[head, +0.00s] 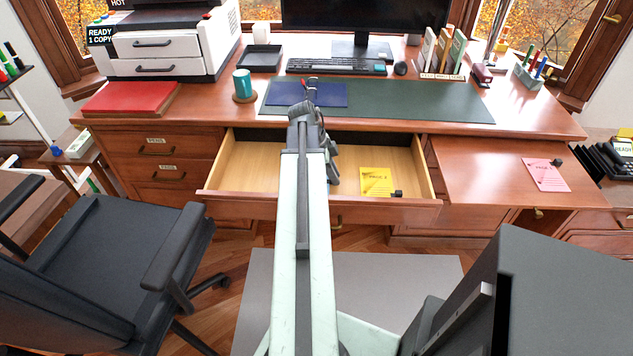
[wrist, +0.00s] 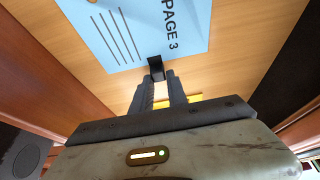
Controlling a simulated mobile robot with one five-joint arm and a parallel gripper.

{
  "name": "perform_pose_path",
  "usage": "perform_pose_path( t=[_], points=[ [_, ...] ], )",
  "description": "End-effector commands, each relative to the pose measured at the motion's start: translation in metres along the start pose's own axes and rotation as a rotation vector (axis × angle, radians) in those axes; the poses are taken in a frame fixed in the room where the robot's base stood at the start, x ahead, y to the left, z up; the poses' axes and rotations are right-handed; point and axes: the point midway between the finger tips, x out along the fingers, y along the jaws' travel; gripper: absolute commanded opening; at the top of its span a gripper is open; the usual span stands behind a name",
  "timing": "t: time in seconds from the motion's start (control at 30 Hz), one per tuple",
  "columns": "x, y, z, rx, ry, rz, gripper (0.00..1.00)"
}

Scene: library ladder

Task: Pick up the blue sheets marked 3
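The blue sheet (wrist: 145,28) marked PAGE 3 shows at the top of the wrist view, over light wood. A small black block (wrist: 156,68) sits at its near edge. My gripper (wrist: 161,79) has its two fingertips right at this block, with a narrow gap between the fingers. I cannot tell whether the fingers press on the block. In the head view my gripper (head: 333,172) is partly hidden behind my arm, in the open drawer (head: 250,165). The PAGE 3 sheet is hidden there.
A yellow sheet (head: 376,180) with a black block lies at the drawer's right; a pink one (head: 546,173) lies on the pull-out board (head: 485,165). The desktop (head: 210,105) overhangs the drawer's back. A black chair (head: 110,255) stands at left.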

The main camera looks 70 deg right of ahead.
Motion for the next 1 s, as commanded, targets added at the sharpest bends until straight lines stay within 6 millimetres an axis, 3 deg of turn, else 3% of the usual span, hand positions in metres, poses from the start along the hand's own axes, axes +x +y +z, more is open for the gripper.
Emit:
perform_pose_path(
  t=[0.47,0.9,1.0],
  points=[
    [-0.007,0.0,-0.003,0.001,0.0,0.0,0.0],
    [-0.085,0.0,-0.036,0.001,0.0,0.001,0.0],
    [-0.094,0.0,-0.04,0.002,0.0,0.001,0.0]
  ],
)
